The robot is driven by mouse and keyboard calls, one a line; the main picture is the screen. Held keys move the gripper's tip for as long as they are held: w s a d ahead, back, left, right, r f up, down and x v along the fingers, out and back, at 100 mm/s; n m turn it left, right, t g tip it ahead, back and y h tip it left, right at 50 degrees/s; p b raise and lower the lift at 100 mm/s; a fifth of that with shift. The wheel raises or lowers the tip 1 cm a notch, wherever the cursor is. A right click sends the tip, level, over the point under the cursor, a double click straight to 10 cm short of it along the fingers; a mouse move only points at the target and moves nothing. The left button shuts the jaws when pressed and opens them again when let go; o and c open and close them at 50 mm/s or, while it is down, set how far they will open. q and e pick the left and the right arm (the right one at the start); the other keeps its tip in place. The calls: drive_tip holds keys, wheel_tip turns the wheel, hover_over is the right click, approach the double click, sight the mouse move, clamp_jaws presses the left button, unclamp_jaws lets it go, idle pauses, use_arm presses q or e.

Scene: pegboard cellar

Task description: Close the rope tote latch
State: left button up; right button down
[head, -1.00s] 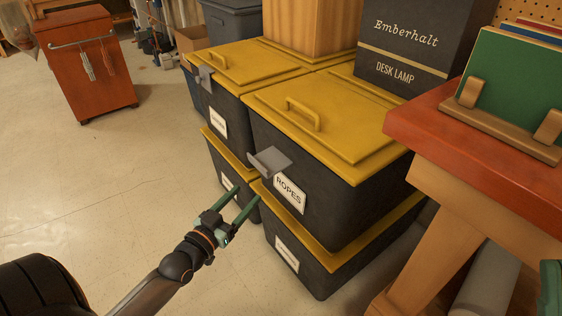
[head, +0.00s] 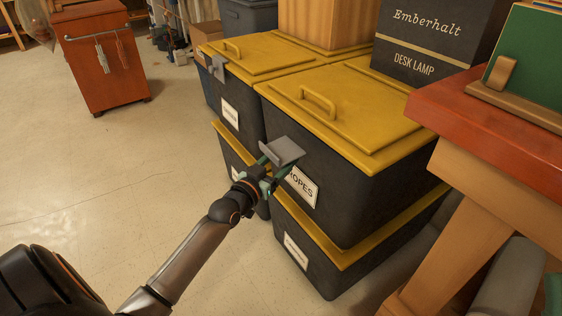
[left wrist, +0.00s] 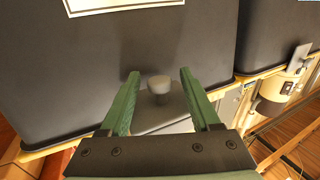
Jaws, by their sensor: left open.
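The rope tote (head: 350,185) is black with a yellow lid and a "ROPES" label (head: 301,187), top of the front stack. Its grey latch (head: 281,151) sticks out from the front below the lid rim, tilted away from the wall. My left gripper (head: 274,168) is open just below the latch, its green fingers partly hidden behind it. In the left wrist view, the latch (left wrist: 160,115) with its knob lies between the spread fingers (left wrist: 160,78); I see no grip on it. A green piece at the head view's lower right edge may be my right gripper.
Another yellow-lidded tote (head: 245,70) stands at the left, with a latch on its front. More totes are below. A desk lamp box (head: 425,50) stands on the lids. A red-topped bench (head: 500,115) is close at right.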

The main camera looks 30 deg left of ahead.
use_arm(q)
clamp_jaws()
idle(0.6)
idle(0.9)
